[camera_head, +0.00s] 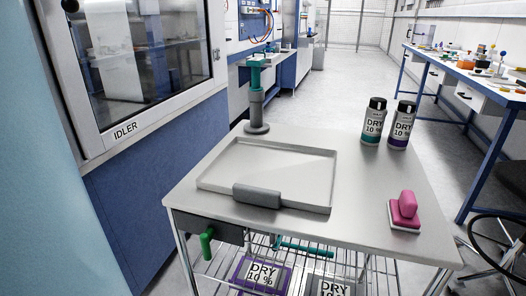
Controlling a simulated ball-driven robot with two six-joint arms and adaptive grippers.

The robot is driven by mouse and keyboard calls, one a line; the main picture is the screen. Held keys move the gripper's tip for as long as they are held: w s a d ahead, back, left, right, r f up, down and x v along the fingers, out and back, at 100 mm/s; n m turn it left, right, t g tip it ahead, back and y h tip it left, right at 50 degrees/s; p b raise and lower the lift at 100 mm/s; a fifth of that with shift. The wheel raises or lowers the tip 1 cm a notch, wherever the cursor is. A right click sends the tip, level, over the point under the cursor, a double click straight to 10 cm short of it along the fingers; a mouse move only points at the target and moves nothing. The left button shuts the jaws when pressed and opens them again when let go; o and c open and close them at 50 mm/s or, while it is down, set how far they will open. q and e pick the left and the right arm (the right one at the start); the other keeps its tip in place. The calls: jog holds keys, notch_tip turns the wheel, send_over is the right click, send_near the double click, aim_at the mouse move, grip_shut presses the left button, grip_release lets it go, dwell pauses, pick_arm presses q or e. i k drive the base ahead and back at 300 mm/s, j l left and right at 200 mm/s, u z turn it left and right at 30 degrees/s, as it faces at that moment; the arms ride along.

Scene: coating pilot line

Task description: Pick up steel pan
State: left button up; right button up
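The steel pan (290,207) is a shallow, rectangular, empty tray with a low rim. It lies flat on the top of a steel cart (350,225), towards the left side. A dark grey block (257,195), like a grip, sits at the middle of the pan's near rim. Neither of my grippers shows in the head view, so their places and states cannot be seen.
A teal-topped tool (257,95) stands upright behind the pan. Two bottles marked DRY 10 % (373,121) (401,125) and a pink-handled block (404,212) stand to its right. A machine marked IDLER (150,110) borders the cart's left; a workbench (465,75) stands at right.

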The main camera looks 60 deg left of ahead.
aim_at(271, 174)
jog(key=u, duration=1.75)
